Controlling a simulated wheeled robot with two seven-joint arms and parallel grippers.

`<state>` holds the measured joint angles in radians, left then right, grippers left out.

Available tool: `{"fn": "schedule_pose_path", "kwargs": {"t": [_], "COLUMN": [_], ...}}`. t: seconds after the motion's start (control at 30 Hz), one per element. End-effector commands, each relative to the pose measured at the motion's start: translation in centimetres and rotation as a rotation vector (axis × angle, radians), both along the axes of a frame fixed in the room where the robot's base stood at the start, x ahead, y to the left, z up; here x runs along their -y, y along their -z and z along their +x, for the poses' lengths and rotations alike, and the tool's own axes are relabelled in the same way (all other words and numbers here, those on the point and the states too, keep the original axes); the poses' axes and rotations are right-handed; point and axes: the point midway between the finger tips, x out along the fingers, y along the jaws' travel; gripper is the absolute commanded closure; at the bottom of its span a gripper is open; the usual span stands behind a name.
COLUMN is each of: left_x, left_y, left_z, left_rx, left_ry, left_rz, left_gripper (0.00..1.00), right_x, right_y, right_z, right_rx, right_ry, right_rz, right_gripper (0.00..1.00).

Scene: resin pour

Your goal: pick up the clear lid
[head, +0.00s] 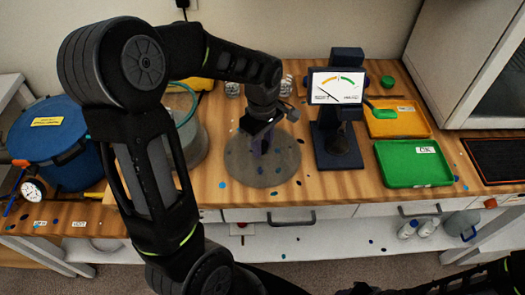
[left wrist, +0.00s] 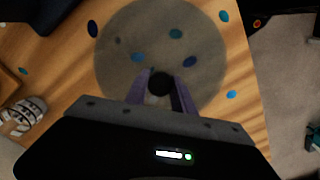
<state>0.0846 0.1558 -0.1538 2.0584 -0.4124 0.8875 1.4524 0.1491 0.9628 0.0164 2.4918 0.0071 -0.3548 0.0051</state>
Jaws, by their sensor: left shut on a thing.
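The clear lid (head: 268,172) is a round, see-through grey disc over the wooden bench, near its front edge. In the left wrist view the lid (left wrist: 115,50) shows a black knob (left wrist: 160,82) at its middle. My left gripper (head: 261,143) comes down onto it from above. In the left wrist view its purple fingers (left wrist: 161,92) are shut on the knob from both sides. I cannot tell whether the lid touches the bench or is just clear of it. My right gripper is not in view.
A blue pot (head: 62,135) stands at the left with a gauge (head: 31,191) before it. A dial stand (head: 337,148) is close right of the lid. Beyond are a green tray (head: 412,165) and an orange tray (head: 395,120). Blue spots dot the bench.

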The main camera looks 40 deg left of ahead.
Motion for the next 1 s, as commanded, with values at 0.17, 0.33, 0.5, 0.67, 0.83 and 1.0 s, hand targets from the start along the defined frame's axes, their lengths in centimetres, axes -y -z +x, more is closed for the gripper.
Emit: {"fn": "schedule_pose_path", "kwargs": {"t": [0.17,0.33,0.5,0.67,0.83,1.0], "left_x": [0.0,0.0,0.0,0.0,0.0,0.0], "left_y": [-0.3,-1.9,-5.0,-8.0,-9.8,-10.1], "left_z": [0.1,0.2,0.2,0.1,0.1,0.0], "left_rx": [0.003,0.006,0.008,0.006,0.003,0.002], "left_ry": [0.000,0.000,0.001,0.001,0.001,0.001], "left_rz": [0.001,0.001,0.000,0.000,0.001,0.000], "left_gripper": [1.00,1.00,1.00,1.00,1.00,1.00], "right_x": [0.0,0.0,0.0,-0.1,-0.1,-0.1], "right_y": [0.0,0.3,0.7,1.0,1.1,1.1], "right_z": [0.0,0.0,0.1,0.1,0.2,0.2], "right_rx": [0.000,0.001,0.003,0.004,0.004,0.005], "right_ry": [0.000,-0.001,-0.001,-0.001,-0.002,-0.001], "right_rz": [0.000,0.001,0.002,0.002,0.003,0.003], "right_gripper": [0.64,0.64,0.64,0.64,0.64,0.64]}}
